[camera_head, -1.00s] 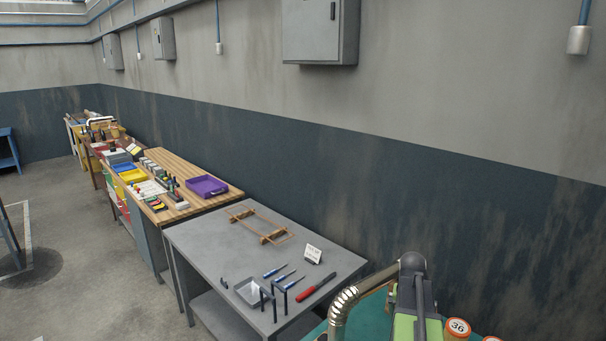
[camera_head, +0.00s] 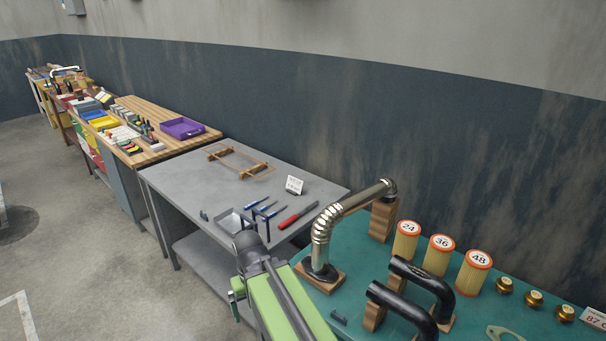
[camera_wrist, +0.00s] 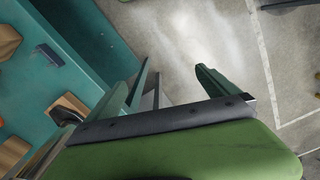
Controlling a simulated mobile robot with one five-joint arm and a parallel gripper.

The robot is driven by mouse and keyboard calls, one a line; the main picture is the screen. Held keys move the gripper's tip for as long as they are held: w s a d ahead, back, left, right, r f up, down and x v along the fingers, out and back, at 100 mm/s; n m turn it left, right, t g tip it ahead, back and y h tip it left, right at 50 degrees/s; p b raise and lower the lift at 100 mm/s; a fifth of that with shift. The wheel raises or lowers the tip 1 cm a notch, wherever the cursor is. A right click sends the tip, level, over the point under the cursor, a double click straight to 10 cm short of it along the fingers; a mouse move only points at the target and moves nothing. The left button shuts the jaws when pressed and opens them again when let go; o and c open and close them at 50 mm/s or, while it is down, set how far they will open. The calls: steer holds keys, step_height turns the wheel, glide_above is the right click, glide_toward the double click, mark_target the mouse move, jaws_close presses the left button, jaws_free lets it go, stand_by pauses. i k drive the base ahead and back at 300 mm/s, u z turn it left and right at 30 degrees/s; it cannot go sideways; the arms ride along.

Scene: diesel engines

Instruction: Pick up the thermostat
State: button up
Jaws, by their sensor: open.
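Three small brass thermostats sit in a row on the teal bench (camera_head: 465,318) at the right in the head view: a left one (camera_head: 504,285), a middle one (camera_head: 534,298) and a right one (camera_head: 565,313). A white card (camera_head: 594,318) reading "87 C" stands beside the right one, cut by the frame edge. My gripper (camera_wrist: 172,82) is open and empty in the wrist view, over the floor beside the teal bench. It is well to the left of the thermostats, which do not show in the wrist view.
Filters marked 24 (camera_head: 406,242), 36 (camera_head: 439,255) and 48 (camera_head: 473,273) stand left of the thermostats. A bent metal pipe (camera_head: 325,225) and black hoses (camera_head: 425,280) rise from wooden blocks nearby. A flat gasket (camera_head: 503,334) lies at the front. A grey table (camera_head: 190,178) adjoins.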

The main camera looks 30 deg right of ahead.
mark_target(566, 312)
steer(key=z, duration=0.15)
steer(key=k, duration=1)
steer(key=u, duration=1.05)
steer(key=i, duration=1)
steer(key=z, duration=3.65)
steer(key=i, duration=0.55)
steer(key=u, duration=0.2)
